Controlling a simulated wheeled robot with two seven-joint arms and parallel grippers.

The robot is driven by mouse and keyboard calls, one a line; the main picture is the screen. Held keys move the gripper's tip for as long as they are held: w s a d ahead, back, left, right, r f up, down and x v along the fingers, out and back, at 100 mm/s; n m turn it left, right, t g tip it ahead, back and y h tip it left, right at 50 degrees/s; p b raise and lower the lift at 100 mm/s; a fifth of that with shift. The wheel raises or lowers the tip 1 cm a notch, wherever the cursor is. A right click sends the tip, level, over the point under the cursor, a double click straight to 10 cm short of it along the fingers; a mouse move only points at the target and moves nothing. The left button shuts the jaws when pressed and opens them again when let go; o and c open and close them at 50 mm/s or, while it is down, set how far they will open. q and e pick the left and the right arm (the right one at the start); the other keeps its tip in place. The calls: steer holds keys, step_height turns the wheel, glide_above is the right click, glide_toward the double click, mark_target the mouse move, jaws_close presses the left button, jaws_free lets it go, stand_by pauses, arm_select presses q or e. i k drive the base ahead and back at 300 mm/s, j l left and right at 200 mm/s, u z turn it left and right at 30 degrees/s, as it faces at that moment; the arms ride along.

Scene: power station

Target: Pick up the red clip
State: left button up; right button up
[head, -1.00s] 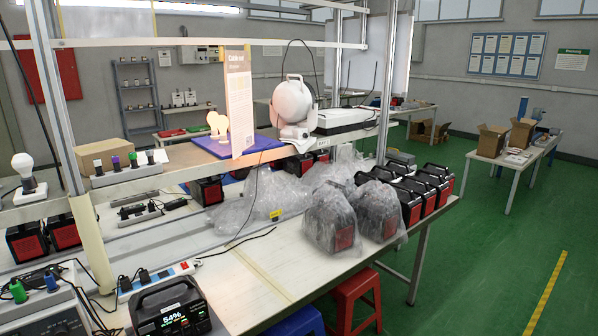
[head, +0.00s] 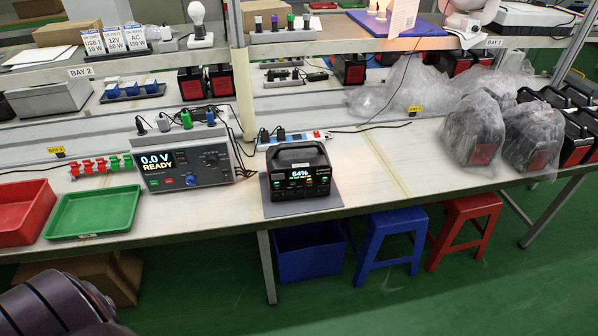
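Several red clips (head: 87,166) stand in a short row on the bench, left of the grey power supply box. Green clips (head: 121,161) continue the row at its right end. The clips are small in the picture, and which red one the task names cannot be told. Part of my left arm shows dark at the lower left corner, well in front of the bench. Neither of my grippers is in view.
A green tray (head: 62,229) and a red bin (head: 15,238) lie in front of the clips. The power supply (head: 190,170) reads "0.0 V READY". A black power station (head: 300,182) sits on a grey mat. Blue (head: 385,250) and red (head: 463,235) stools stand below.

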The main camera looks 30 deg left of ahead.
mark_target(100, 162)
steer(key=u, duration=2.25)
steer(key=i+j, duration=0.85)
steer(key=i+j+u, duration=0.15)
steer(key=i+j, duration=0.7)
